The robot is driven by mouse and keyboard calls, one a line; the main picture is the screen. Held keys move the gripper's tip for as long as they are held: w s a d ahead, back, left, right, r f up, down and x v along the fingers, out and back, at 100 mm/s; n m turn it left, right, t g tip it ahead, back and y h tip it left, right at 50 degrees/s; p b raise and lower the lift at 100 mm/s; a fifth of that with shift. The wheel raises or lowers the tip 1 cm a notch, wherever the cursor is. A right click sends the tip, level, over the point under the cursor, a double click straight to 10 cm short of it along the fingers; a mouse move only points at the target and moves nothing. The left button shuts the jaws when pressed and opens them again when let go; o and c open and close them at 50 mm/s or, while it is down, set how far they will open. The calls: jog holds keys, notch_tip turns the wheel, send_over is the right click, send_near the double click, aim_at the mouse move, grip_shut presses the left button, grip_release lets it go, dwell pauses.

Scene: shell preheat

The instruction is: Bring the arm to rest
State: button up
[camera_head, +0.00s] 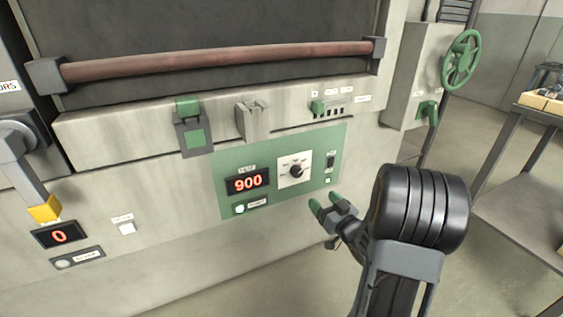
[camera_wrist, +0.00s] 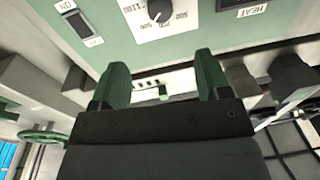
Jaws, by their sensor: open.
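My gripper (camera_head: 329,206) has green-tipped fingers and is held out in front of the machine's lower panel, at the right end of the green control plate (camera_head: 220,172). In the wrist view my gripper (camera_wrist: 160,82) shows two green fingers spread apart with nothing between them. My black arm comes up from the bottom right in the head view. The fingers look apart from the panel, but the exact gap cannot be told.
The green plate carries a display (camera_head: 248,183) reading 900, a black dial (camera_head: 296,170) and a rocker switch (camera_head: 331,161). A red-brown bar (camera_head: 220,60) crosses above. A green handwheel (camera_head: 461,60) and a table (camera_head: 530,112) stand right. Floor between is clear.

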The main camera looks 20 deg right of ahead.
jog(key=shift+r, duration=0.1)
jog(key=a+r+m+g+h+p, duration=0.25)
jog(key=r+g+h+p, duration=0.3)
jog(key=r+p, duration=1.2)
jog(key=s+a+r+n+g+y+p, duration=0.1)
jog(key=s+a+r+g+y+p, duration=0.1)
jog(key=s+a+r+g+p, duration=0.7)
jog(key=s+a+r+p, duration=0.3)
jog(key=s+r+p, duration=0.1)
jog(key=s+r, duration=0.3)
jog(key=shift+a+p, duration=0.2)
jog(key=shift+p, duration=0.2)
